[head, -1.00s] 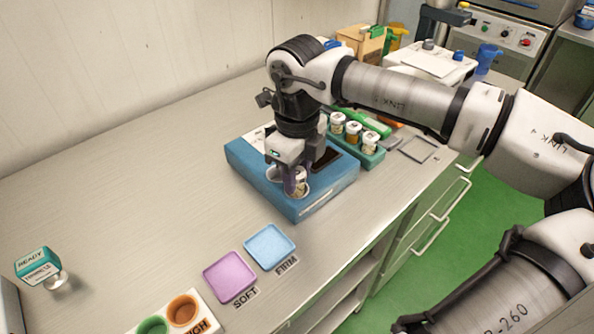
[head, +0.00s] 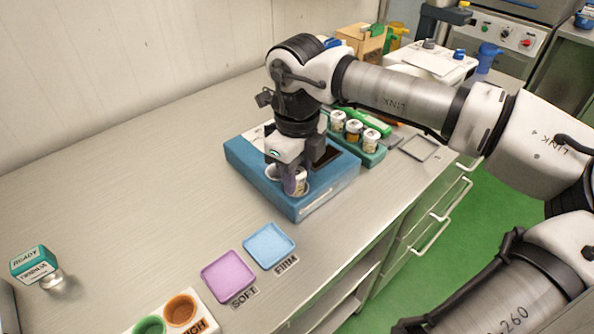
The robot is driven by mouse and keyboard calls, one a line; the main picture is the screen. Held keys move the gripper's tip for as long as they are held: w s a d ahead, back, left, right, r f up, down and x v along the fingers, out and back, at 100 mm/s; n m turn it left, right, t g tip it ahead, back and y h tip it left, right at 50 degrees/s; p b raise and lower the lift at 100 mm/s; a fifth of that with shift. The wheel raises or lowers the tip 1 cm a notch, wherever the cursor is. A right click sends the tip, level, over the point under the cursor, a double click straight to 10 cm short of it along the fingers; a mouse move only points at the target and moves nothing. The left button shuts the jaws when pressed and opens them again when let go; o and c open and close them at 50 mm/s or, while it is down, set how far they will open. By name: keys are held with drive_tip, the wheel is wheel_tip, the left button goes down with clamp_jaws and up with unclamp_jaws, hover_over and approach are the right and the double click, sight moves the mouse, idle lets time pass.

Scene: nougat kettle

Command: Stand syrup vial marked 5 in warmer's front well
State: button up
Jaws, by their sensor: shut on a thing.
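The blue warmer (head: 325,201) stands on the counter at the middle of the head view. My gripper (head: 296,186) points down over its front part. It is shut on a small vial (head: 302,178) with a pale label, which sits low at the front well of the warmer. My fingers hide part of the vial and the well rim, so I cannot tell how deep it stands. The number on the vial is too small to read. Another round opening (head: 271,172) shows just left of my fingers.
A green rack (head: 372,157) with several white-capped vials stands right behind the warmer. A purple tray (head: 228,277) marked SOFT and a blue tray (head: 269,246) marked FIRM lie in front. A teal READY block (head: 34,263) is at far left. The counter's left middle is clear.

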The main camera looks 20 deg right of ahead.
sight(297, 172)
drive_tip(key=shift+f, duration=0.35)
drive_tip(key=o, duration=0.7)
wheel_tip(297, 172, up, 11)
drive_tip(key=p, duration=0.6)
idle(0.6)
